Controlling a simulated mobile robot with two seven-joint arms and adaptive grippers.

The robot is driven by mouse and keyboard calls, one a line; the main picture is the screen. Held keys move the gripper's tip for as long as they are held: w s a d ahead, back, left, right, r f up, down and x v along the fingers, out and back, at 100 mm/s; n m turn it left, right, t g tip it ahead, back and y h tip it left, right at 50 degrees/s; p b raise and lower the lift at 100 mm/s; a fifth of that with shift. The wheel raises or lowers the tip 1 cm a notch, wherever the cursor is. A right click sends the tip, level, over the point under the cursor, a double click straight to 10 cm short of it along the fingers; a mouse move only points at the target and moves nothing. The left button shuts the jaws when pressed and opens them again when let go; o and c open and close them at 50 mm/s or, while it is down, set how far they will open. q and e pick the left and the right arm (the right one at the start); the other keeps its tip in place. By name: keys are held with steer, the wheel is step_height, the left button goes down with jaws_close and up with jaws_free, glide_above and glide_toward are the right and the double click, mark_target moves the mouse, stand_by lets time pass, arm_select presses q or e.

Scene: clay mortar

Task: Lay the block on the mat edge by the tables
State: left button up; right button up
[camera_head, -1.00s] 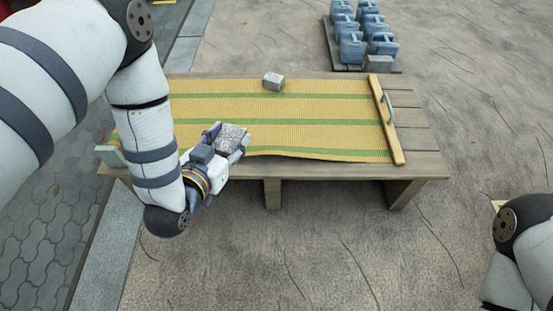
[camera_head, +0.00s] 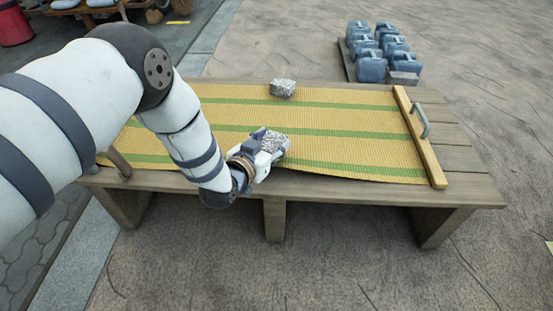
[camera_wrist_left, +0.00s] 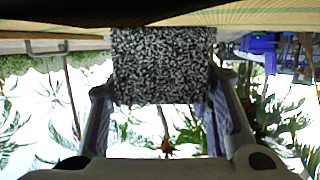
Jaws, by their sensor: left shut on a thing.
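My left gripper (camera_head: 262,151) is shut on a speckled grey block (camera_head: 276,139) at the near edge of the mat. In the left wrist view the block (camera_wrist_left: 162,65) sits between the two fingers, with the mat along the top of the picture. I cannot tell whether the block touches the mat. The yellow mat (camera_head: 345,147) with green stripes lies on a low wooden table (camera_head: 469,189). A second speckled grey block (camera_head: 283,88) rests on the mat's far edge. My right gripper is out of view.
A light wooden bar (camera_head: 421,140) lies across the mat's right end, with a grey handle (camera_head: 420,121) beside it. Several blue jugs (camera_head: 371,69) stand on a board behind the table. The mat's middle and right part are clear.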

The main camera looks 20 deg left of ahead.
arm_select(q)
steer(key=f, duration=0.1)
steer(key=f+b, duration=0.2)
steer(key=f, duration=0.1)
steer(key=shift+w+d, duration=0.35)
steer(key=shift+w, duration=0.05)
steer(key=shift+r, duration=0.1)
steer(key=o, duration=1.5)
steer(key=shift+f, duration=0.2)
steer(key=shift+o, duration=0.2)
